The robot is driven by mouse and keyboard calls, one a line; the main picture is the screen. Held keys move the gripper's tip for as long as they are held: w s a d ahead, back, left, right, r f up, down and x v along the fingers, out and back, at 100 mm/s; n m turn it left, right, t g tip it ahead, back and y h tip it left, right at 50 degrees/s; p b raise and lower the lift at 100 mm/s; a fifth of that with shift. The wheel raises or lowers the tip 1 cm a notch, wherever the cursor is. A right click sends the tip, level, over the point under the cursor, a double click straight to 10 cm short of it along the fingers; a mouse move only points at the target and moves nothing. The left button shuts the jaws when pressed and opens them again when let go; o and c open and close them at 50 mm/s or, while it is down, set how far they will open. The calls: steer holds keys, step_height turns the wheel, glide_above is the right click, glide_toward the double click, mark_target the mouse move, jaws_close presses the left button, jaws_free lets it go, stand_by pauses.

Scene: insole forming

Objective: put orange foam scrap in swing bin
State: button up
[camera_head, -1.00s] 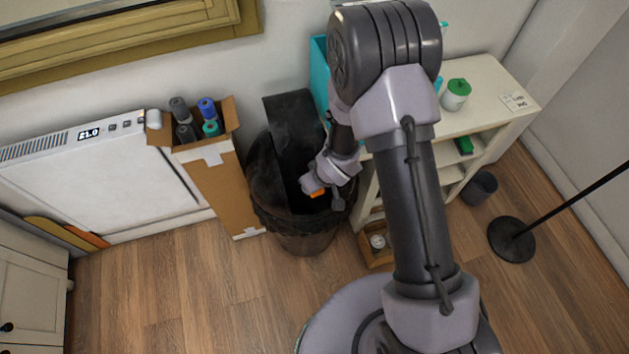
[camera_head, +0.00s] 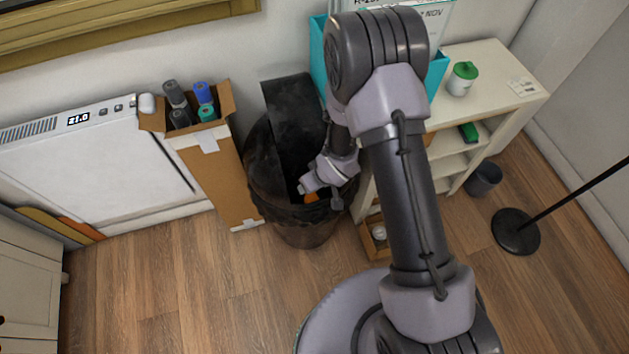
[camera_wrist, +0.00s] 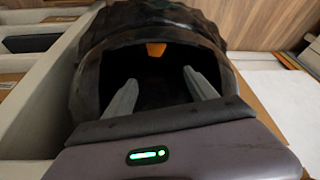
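The swing bin (camera_head: 265,165) is dark and translucent, with its lid tipped up at the back and its mouth open. It also fills the middle of the wrist view (camera_wrist: 185,22). My gripper (camera_head: 304,192) is over the mouth, pointing into it. In the wrist view its two fingers (camera_wrist: 158,76) are spread apart with nothing between them. The orange foam scrap (camera_head: 312,197) shows as a small patch beside the gripper. In the wrist view the scrap (camera_wrist: 156,49) is beyond the fingertips, near the mouth's far edge. I cannot tell whether it is falling or resting there.
A cardboard box (camera_head: 215,175) with bottles stands left of the bin, next to a white panel (camera_head: 95,170). A cream shelf (camera_head: 500,95) with a green-lidded jar (camera_head: 462,78) is to the right. A small grey bin (camera_head: 483,178) and a lamp base (camera_head: 515,231) stand on the floor.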

steer(key=shift+r, duration=0.1)
steer(key=p+v, duration=0.8)
steer(key=v, duration=0.9)
steer(key=shift+s+d, duration=0.1)
